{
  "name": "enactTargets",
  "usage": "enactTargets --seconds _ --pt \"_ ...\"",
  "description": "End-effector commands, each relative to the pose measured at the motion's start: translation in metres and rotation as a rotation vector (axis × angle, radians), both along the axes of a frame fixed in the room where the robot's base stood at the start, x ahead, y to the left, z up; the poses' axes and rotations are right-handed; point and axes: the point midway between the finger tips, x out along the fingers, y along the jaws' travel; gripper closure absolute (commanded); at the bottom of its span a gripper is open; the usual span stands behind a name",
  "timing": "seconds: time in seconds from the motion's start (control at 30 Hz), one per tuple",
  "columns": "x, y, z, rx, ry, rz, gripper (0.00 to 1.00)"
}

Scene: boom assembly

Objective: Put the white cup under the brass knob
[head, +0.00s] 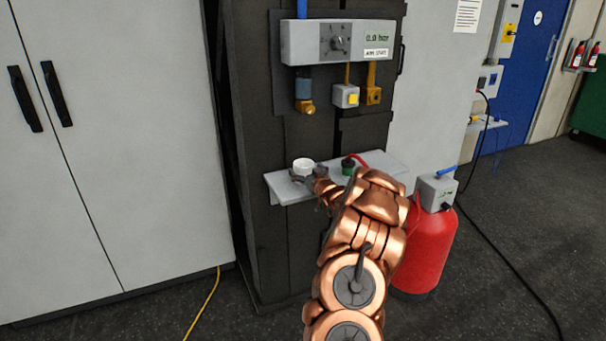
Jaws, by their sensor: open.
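The white cup (303,166) stands upright on the left part of a light grey shelf. My gripper (303,177) is open at the cup's near side, low by its base. The fingers are small and partly hidden by my copper arm, so I cannot tell whether they touch the cup. The brass knob (307,107) sits below a blue-grey cylinder on the panel, above the shelf. The cup is almost straight below the knob in this view, with a clear gap between them; the depth offset is hard to judge.
The shelf (285,190) also holds a green-and-black item (348,166) with a red hose, right of the cup. A grey control box (300,42) hangs above. A red tank (425,245) stands on the floor at right. A white cabinet (110,140) is at left.

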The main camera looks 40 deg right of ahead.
Motion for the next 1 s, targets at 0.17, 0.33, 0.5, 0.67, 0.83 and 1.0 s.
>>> enactTargets --seconds 0.17,0.33,0.5,0.67,0.83,1.0 --pt "0.012 -0.003 -0.002 0.001 0.004 0.001 0.00" --pt "0.016 -0.004 -0.001 0.002 0.002 0.001 0.00" --pt "0.015 -0.004 -0.001 0.002 0.002 0.001 0.00" --pt "0.015 -0.005 -0.001 0.002 0.002 0.001 0.17" --pt "0.015 -0.005 -0.001 0.002 0.002 0.001 0.34" --pt "0.015 -0.005 -0.001 0.001 0.001 0.001 0.52"
